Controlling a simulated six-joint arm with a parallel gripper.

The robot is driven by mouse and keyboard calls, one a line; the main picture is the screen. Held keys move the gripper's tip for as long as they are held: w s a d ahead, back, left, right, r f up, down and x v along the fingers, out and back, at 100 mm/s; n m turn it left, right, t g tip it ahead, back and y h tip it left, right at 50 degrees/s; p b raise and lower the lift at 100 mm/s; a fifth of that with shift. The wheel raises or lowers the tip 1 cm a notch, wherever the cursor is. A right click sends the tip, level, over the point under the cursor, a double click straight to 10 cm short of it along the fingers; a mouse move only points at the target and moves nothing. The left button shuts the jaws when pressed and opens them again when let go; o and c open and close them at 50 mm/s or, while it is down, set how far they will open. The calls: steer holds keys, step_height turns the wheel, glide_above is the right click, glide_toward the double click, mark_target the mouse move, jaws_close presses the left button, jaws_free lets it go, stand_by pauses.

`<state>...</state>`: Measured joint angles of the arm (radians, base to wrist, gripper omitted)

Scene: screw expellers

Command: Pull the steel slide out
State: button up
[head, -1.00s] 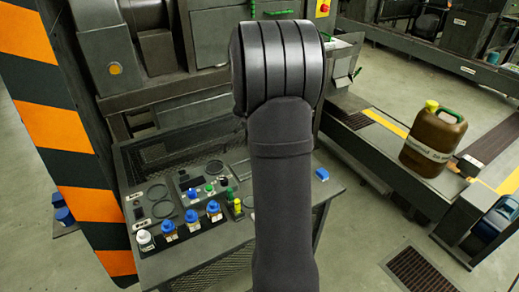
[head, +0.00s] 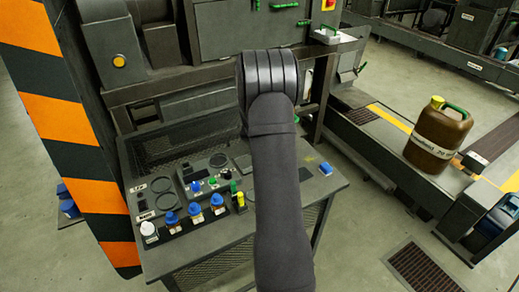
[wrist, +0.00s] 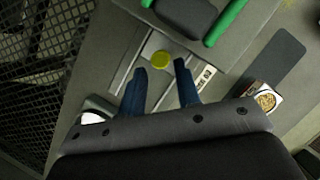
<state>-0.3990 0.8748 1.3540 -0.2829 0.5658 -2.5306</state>
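In the wrist view, a yellow knob (wrist: 161,64) sits at the upper end of a narrow pale metal strip (wrist: 133,98), which looks like the steel slide, set in a grey surface. My gripper (wrist: 158,70) has two blue fingers, apart, one on each side of the strip. The tips are just short of the knob, with nothing visible between them. I cannot tell whether they touch the surface. In the head view, my own arm hides my gripper and the slide.
Beyond the knob in the wrist view is a dark block with a green bar (wrist: 226,20). A small box with tan contents (wrist: 266,99) lies to the right. In the head view, a bench (head: 296,228) holds several blue-capped bottles, and a brown jug (head: 437,137) stands at the right.

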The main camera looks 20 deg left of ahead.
steer(key=shift+x, duration=1.75)
jaws_close()
steer(key=s+a, duration=0.6)
steer(key=shift+s+a, duration=0.2)
steer(key=shift+s, duration=0.05)
jaws_free()
steer(key=shift+a, duration=0.1)
